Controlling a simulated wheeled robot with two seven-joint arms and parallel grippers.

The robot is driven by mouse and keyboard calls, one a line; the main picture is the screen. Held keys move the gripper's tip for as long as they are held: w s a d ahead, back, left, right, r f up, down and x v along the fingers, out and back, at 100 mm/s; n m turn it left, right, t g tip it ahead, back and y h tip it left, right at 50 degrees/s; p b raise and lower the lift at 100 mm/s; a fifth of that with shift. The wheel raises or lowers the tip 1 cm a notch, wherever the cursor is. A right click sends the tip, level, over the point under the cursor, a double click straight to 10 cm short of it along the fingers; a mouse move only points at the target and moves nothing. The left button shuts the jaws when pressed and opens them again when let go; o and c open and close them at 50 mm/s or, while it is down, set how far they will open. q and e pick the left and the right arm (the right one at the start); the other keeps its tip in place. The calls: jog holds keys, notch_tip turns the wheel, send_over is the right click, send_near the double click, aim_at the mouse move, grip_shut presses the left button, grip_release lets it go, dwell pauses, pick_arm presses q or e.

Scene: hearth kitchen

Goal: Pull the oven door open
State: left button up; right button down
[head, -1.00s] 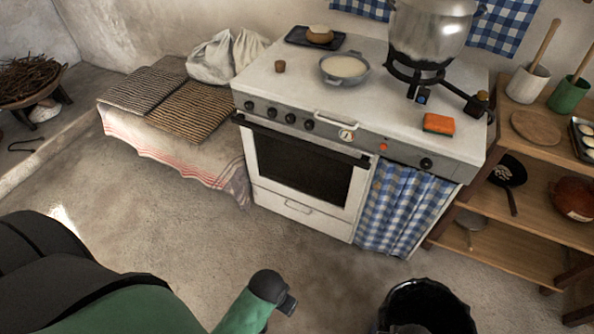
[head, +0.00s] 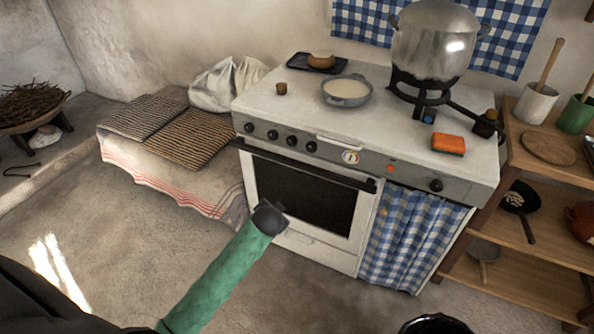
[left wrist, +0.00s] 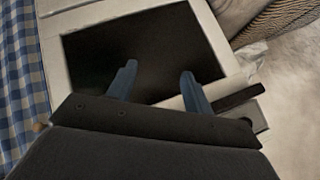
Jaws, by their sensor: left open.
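The white oven door (head: 258,180), with its dark window (head: 305,192), looks closed in the stove front. Its dark bar handle (head: 300,163) runs along the top edge. My left gripper (head: 268,212) is in front of the door's lower left part, below the handle. In the left wrist view my left gripper (left wrist: 156,80) has its two fingers spread, with nothing between them, over the dark window (left wrist: 95,50). A dark bar, likely the handle's end (left wrist: 238,97), shows to the right of the fingers. The rest of it is hidden. My right gripper is out of view.
A pot (head: 432,45), a bowl (head: 346,90) and an orange sponge (head: 448,144) stand on the stove top. A checked curtain (head: 410,235) hangs right of the door. A dark round container (head: 435,325) is at the bottom edge. Floor before the oven is mostly clear.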

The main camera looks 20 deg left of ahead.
aim_at(296, 167)
pick_arm(q)
jog(key=w+a+r+m+t, duration=0.35)
jog(key=w+m+t, duration=0.25)
jog(key=w, duration=0.2)
jog(key=w+d+r+m+t+h, duration=0.25)
jog(key=d+r+m+h, duration=0.2)
jog(key=m, duration=0.35)
jog(key=shift+t, duration=0.45)
jog(key=shift+w+f+p, duration=0.25)
jog(key=shift+w, duration=1.5)
jog(key=shift+w+f+p, duration=0.2)
jog(key=shift+w, duration=1.55)
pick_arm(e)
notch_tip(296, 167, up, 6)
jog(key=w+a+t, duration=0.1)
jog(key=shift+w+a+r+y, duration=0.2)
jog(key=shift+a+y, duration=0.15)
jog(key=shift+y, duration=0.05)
pick_arm(q)
grip_shut()
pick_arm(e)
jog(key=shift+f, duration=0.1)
